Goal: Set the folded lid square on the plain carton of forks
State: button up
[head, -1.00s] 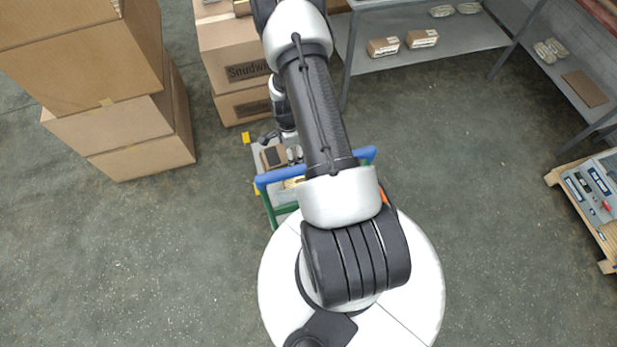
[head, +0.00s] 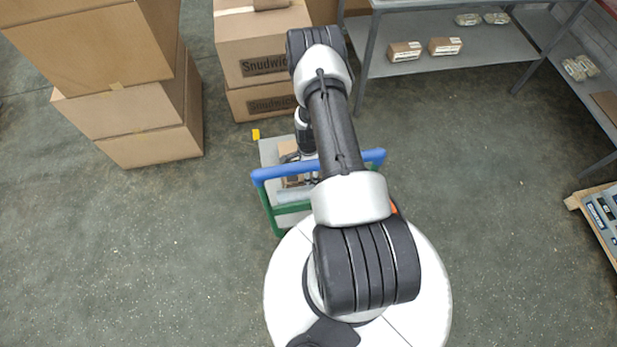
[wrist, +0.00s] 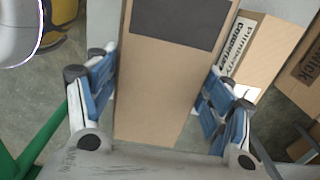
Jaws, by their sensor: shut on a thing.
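My gripper (wrist: 160,98) has its blue pads on both sides of a tan cardboard piece (wrist: 155,85) with a dark rectangle on its face. I take this piece to be the folded lid; its full shape is cut off by the wrist view's top edge. In the head view my gripper (head: 308,178) is small and partly covered by my arm, over a small cart. Tan cardboard (head: 288,150) shows beside it there. I cannot tell which box is the plain carton of forks, and no forks show.
The cart has a blue handle (head: 268,174) and a grey deck (head: 268,150). A carton with a white printed label (wrist: 240,45) stands right of the held piece. Large box stacks (head: 150,120) and a "Snudwick" carton (head: 262,60) stand beyond; a grey shelf (head: 440,60) is at back right.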

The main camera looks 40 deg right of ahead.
jog(key=shift+f+b, duration=0.75)
jog(key=shift+f, duration=1.35)
jog(key=shift+f, duration=0.1)
jog(key=shift+f, duration=0.5)
jog(key=o, duration=1)
jog(key=shift+c, duration=0.2)
